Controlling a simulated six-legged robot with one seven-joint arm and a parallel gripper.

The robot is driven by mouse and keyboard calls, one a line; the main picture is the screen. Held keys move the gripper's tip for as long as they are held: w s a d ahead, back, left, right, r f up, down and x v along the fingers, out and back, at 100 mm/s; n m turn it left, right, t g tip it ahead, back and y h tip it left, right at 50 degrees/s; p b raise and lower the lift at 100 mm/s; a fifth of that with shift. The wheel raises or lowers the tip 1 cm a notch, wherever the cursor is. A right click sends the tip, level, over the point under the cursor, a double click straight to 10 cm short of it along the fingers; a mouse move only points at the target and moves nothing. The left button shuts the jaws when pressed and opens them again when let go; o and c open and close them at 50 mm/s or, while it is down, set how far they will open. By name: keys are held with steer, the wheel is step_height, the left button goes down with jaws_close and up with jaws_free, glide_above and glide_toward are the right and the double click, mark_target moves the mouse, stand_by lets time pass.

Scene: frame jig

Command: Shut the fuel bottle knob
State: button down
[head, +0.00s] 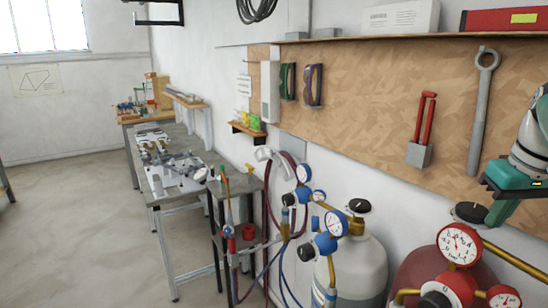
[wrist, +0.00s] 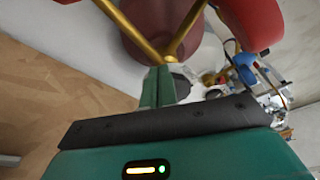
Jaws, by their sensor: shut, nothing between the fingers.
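The fuel bottle appears to be the maroon bottle (head: 408,268) at the lower right of the head view, with red gauges in front. A round dark knob (head: 468,212) sits at its top, its right side close to my gripper. My gripper (head: 497,216) comes in from the right edge, its green fingers shut and empty, pointing down beside the knob. Whether they touch it, I cannot tell. In the wrist view the shut fingers (wrist: 158,72) point toward a maroon surface (wrist: 165,40) behind brass pipes. A dark round part lies just right of them; I cannot tell which knob it is.
A red gauge (head: 460,243) and brass pipe (head: 515,262) stand close below my gripper. A grey bottle (head: 365,265) with a black knob (head: 358,206) and blue regulators is to the left. A tool board (head: 380,110) with a wrench (head: 482,110) is behind. Open floor lies far left.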

steer(key=shift+w, duration=0.15)
steer(key=shift+a, duration=0.6)
stand_by(0.4)
steer(key=shift+s, duration=0.2)
steer(key=w+v, duration=0.1)
steer(key=v, duration=0.4)
steer(key=shift+r, duration=0.55)
